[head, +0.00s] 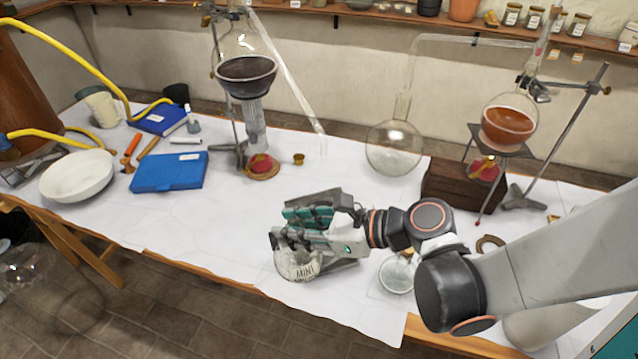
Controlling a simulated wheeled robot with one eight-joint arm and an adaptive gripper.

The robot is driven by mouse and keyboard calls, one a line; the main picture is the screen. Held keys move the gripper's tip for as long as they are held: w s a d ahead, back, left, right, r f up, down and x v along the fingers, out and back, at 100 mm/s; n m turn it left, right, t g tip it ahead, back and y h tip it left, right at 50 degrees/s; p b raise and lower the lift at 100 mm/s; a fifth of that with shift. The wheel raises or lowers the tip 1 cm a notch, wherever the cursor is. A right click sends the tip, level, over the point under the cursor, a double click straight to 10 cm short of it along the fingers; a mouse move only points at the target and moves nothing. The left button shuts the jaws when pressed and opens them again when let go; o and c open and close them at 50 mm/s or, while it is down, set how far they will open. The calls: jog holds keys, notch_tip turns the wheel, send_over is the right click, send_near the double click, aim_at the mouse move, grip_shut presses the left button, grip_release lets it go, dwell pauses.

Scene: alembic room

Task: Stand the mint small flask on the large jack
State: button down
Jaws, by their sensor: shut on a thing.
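Crossed grey metal bars (30,170) at the far left edge, below a brown vessel, look like a jack. They are partly hidden by a white bowl and cut by the picture's edge, so I cannot tell whether this is the large jack.
A white bowl (77,177), blue case (169,172) and tools stand on the left. A retort stand with a dark flask (246,75) is behind my gripper. A round glass flask (394,148) and a wooden block (450,187) are right.

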jog(key=w+d+f+b, duration=0.1)
jog(key=w+d+b, duration=0.2)
jog(key=w, duration=1.3)
jog(key=d, duration=0.3)
jog(key=shift+w+f, duration=0.2)
jog(key=shift+w, duration=0.1)
jog(key=shift+f, duration=0.1)
jog(key=shift+f, duration=0.15)
jog(key=c, duration=1.3)
grip_release()
jog(key=shift+r, duration=0.2)
jog(key=p+v, duration=0.2)
jog(key=v, duration=1)
jog(key=shift+p, duration=0.35)
